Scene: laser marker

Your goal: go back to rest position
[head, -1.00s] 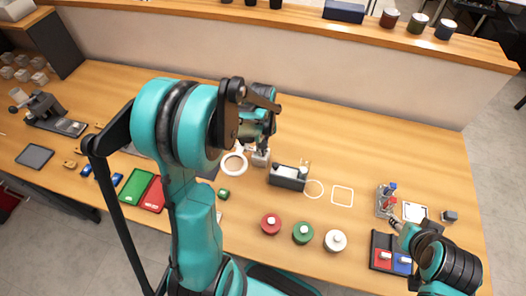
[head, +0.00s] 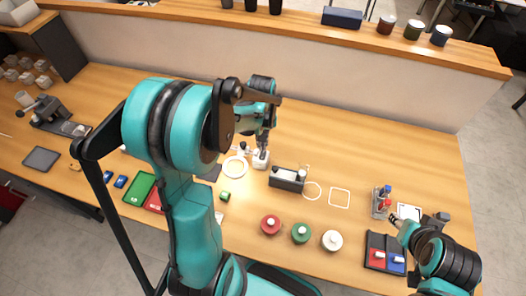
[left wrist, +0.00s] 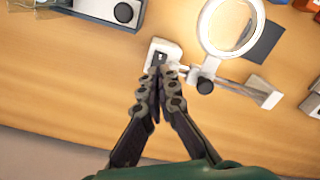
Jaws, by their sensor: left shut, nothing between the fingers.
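My left gripper (head: 263,143) is shut and empty. In the head view it hangs over the middle of the table, just above a small white block-like base (head: 260,159). In the left wrist view its fingertips (left wrist: 158,72) meet at the edge of that white base (left wrist: 165,52); I cannot tell whether they touch it. My right gripper (head: 400,226) shows small at the lower right, near a rack of red and blue items; whether it is open or shut is too small to tell.
A white ring magnifier (head: 235,168) stands beside the base, and a black-and-grey device (head: 287,178) is to its right. Red (head: 270,225), green (head: 301,233) and white (head: 332,240) round pieces lie nearer me. A two-colour tray (head: 373,239) is at lower right.

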